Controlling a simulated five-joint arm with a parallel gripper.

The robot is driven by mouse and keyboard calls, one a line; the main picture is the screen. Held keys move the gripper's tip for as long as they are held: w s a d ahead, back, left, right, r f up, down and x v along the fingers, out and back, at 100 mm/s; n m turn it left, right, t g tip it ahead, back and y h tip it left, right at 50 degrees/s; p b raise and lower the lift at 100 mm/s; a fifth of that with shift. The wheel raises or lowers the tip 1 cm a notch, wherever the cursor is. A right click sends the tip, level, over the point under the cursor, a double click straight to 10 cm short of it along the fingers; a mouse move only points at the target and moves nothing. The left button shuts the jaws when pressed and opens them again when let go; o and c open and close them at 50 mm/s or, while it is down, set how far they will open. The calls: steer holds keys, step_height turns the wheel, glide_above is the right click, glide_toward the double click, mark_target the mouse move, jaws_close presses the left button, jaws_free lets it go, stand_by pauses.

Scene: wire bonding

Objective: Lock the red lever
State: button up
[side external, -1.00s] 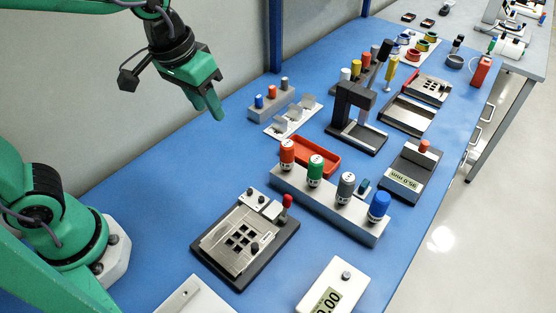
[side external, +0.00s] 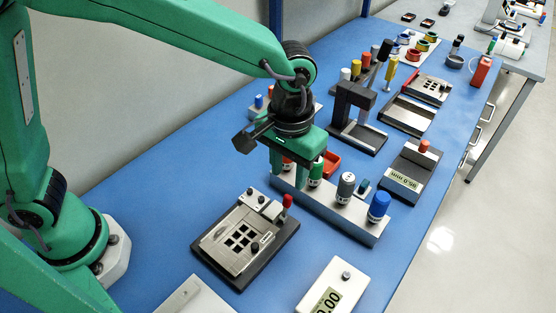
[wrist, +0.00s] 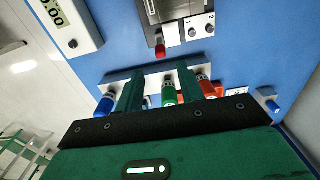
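The red lever (side external: 287,201) stands upright at the back right corner of a dark fixture (side external: 245,240) with a metal plate and square windows. In the wrist view the lever (wrist: 160,48) shows at the top centre, at the edge of the fixture. My gripper (side external: 289,172) hangs fingers down over the left part of the grey bottle rack, behind the lever and apart from it. In the wrist view my two green fingers (wrist: 158,88) are spread with nothing held between them. Part of the orange-capped bottle is hidden by the fingers in the side view.
The grey rack (side external: 338,213) holds green, grey (side external: 345,188) and blue (side external: 379,206) bottles close to my fingers. A display box (side external: 333,290) stands front right. A black press (side external: 357,118) stands behind. Blue table is clear left of the fixture.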

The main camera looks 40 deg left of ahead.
mark_target(287, 197)
steer(key=shift+f, duration=0.1)
steer(key=shift+f, duration=3.8)
jaws_close()
